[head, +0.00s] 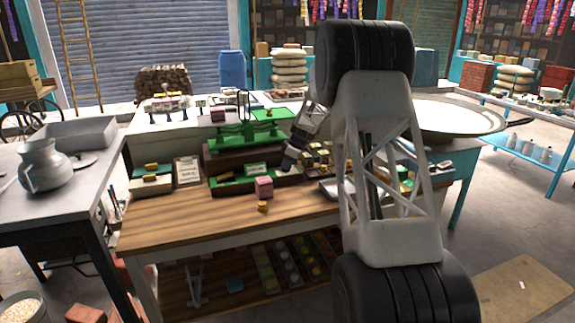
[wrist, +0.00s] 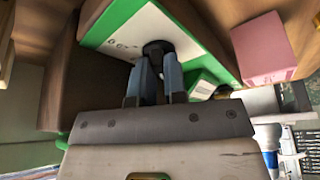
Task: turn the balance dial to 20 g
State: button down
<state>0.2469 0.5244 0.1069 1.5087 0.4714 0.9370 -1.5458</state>
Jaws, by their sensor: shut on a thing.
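The green balance (head: 235,142) stands on a brown stepped base on the wooden table. In the wrist view its white front panel (wrist: 125,32), edged in green, carries small markings too small to read. A dark round dial (wrist: 157,48) sits on that panel. My gripper (wrist: 158,72) has its two blue-grey fingers closed around the dial from the front. In the head view my gripper (head: 287,165) reaches the right end of the balance base. The dial is hidden behind it there, and its setting cannot be read.
A pink block (head: 264,187) stands on the table in front of the base; it also shows in the wrist view (wrist: 262,48). A small yellow weight (head: 263,207) lies before it. A clipboard (head: 188,171) stands to the left. The front left tabletop is clear.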

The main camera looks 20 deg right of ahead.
jog(key=shift+m, duration=0.3)
jog(key=m+t+h, duration=0.1)
jog(key=m, duration=0.4)
jog(key=shift+s+a+m+t+h, duration=0.15)
jog(key=shift+m+t+h, duration=0.25)
jog(key=m+h, duration=0.1)
jog(key=m, duration=0.1)
jog(key=m+h, duration=0.1)
jog(key=m, duration=0.2)
jog(key=shift+a+t, duration=0.1)
jog(key=shift+t, duration=0.2)
jog(key=m+h, duration=0.1)
jog(key=m, duration=0.2)
jog(key=m+h, duration=0.1)
jog(key=m, duration=0.2)
jog(key=shift+a+m, duration=0.2)
jog(key=shift+m, duration=0.1)
jog(key=shift+m+g+h, duration=0.5)
jog(key=shift+m+g, duration=0.05)
jog(key=shift+m, duration=0.85)
jog(key=shift+m+g+h, duration=0.5)
jog(key=shift+m+g, duration=0.05)
jog(key=shift+m, duration=0.85)
jog(key=c, duration=1.2)
grip_release()
jog(key=shift+o, duration=0.2)
